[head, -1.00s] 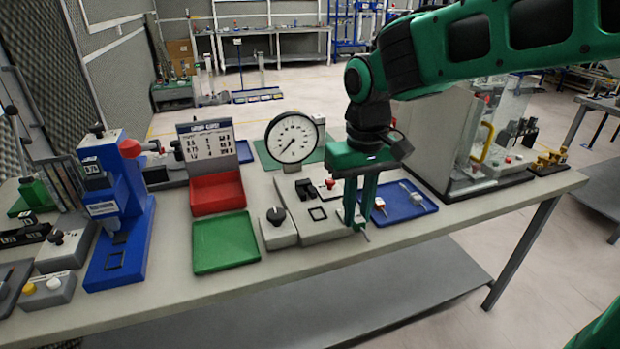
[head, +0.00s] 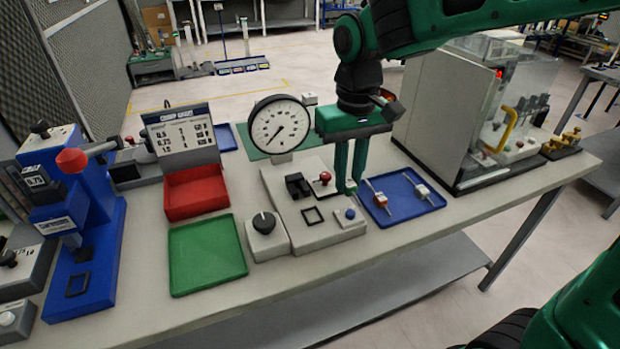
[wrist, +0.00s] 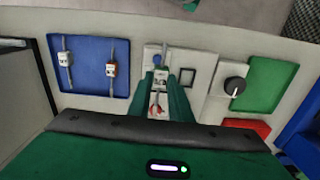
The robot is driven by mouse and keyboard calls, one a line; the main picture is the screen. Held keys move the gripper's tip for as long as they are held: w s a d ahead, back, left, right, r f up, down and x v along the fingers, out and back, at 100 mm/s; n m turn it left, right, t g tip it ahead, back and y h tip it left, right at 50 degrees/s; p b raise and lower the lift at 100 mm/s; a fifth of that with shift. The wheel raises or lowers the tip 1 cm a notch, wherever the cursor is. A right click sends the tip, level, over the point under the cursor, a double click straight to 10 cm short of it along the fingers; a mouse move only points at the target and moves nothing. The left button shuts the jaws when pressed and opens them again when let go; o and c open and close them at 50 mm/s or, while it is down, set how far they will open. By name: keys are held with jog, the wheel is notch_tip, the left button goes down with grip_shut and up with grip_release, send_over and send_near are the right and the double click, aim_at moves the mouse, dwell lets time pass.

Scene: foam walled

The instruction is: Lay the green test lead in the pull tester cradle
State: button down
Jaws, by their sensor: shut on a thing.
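The pull tester (head: 275,185) is a pale grey block with a round dial (head: 279,126). Its black clamp-like cradle (head: 298,186) stands beside a red knob (head: 322,179). My gripper (head: 347,190) points down over the tester's right side, near the blue tray. In the wrist view my gripper (wrist: 163,82) is shut on a small lead (wrist: 161,76) with a pale body and a grey end. Its colour mark cannot be made out, and the fingers hide it in the head view. A finger seems to hide the cradle in the wrist view.
The blue tray (head: 403,212) holds two other leads; one has a red mark (wrist: 112,69). A green tray (head: 206,262), a red bin (head: 196,191) and a blue press (head: 88,250) stand left. A clear-fronted cabinet (head: 480,120) stands right.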

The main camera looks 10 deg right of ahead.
jog(key=a, duration=0.2)
jog(key=w+a+f, duration=0.1)
jog(key=a, duration=0.2)
jog(key=a+f, duration=0.1)
jog(key=a, duration=0.1)
jog(key=shift+w+a+f, duration=0.1)
jog(key=shift+w+a, duration=0.05)
jog(key=shift+f, duration=2.15)
jog(key=shift+f, duration=0.55)
jog(key=c, duration=1.5)
grip_release()
jog(key=shift+c, duration=0.2)
